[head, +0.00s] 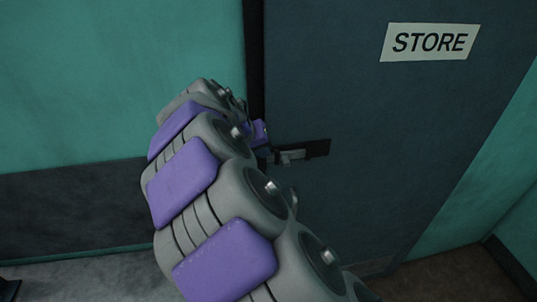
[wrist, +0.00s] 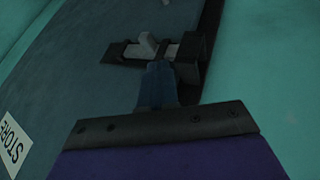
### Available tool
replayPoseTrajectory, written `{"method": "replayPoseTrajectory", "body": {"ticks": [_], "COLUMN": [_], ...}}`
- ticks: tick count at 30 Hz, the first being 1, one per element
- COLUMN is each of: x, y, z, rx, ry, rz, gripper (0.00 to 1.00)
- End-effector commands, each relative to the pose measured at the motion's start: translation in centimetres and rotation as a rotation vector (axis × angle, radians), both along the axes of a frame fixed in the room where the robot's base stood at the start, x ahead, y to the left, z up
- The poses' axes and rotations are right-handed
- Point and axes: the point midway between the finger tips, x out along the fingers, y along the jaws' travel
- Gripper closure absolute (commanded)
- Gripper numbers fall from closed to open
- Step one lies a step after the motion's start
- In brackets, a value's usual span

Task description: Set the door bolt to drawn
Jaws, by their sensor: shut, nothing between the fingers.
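The door bolt (head: 292,157) is a pale grey bar with a knob on a dark plate, near the left edge of the dark blue-grey door (head: 400,140). In the wrist view the bolt (wrist: 147,46) lies on its dark plate, with a dark block at the right end. My gripper (wrist: 159,70) is shut and empty, its fingertips just below the bolt in that picture; I cannot tell whether they touch it. In the head view my arm hides most of the gripper, beside the bolt's left end.
A white STORE sign (head: 430,42) is on the upper door and also shows in the wrist view (wrist: 12,145). A dark frame strip (head: 254,60) runs along the door's left edge, beside the teal wall (head: 110,70). The door face right of the bolt is clear.

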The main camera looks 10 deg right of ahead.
Motion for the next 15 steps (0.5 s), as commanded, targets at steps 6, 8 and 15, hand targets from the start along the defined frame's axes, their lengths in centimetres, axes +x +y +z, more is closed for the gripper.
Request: {"method": "replayPoseTrajectory", "body": {"ticks": [6, 8, 15], "x": [0.8, 1.2, 2.8], "y": [-1.2, -1.6, -3.6], "z": [-2.1, -2.9, -6.1], "rx": [-0.001, -0.002, -0.001], "ry": [0.008, 0.008, 0.003], "rz": [-0.004, -0.003, -0.001], "gripper": [1.0, 1.0, 1.0]}}
